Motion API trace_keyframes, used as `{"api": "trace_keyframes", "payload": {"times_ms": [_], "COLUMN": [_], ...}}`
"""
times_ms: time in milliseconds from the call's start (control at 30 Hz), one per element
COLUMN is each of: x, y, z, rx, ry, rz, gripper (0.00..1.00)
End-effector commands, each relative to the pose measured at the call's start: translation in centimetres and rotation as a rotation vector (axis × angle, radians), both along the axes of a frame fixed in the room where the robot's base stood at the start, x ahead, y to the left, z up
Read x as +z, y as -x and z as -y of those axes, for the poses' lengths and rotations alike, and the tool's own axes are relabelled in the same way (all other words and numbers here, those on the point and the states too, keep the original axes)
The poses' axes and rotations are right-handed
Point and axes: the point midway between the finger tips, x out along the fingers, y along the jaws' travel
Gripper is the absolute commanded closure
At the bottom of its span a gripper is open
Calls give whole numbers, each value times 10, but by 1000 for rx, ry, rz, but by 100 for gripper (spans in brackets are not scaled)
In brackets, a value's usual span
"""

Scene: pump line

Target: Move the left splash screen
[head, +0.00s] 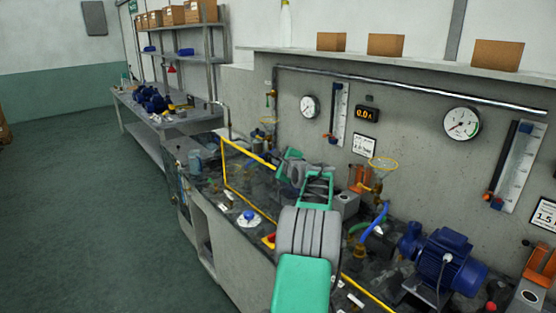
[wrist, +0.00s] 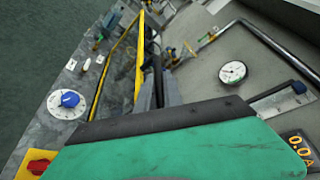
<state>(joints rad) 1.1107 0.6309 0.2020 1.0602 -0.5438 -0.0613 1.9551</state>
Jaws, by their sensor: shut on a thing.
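The left splash screen (head: 246,152) is a clear panel with a yellow edge, standing at the front of the bench left of my arm in the head view. In the wrist view its yellow edge (wrist: 139,60) runs up the middle. My gripper (head: 283,166) is shut on the screen's upper edge near its right end. The fingertips are partly hidden by my green and grey arm in the head view and by the green housing in the wrist view.
Behind are a yellow handwheel (head: 383,163), a blue hose (head: 375,222) and a blue pump motor (head: 446,262). Open floor (head: 90,220) lies left.

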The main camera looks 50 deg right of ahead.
Motion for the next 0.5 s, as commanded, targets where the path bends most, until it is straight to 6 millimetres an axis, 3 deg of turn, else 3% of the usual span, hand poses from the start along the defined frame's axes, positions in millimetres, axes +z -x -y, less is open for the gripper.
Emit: {"api": "trace_keyframes", "payload": {"times_ms": [267,500], "x": [-24,-86], "y": [0,0], "z": [0,0], "rx": [1,1], "ry": [-4,-6], "rz": [-2,-2], "gripper": [100,100]}}
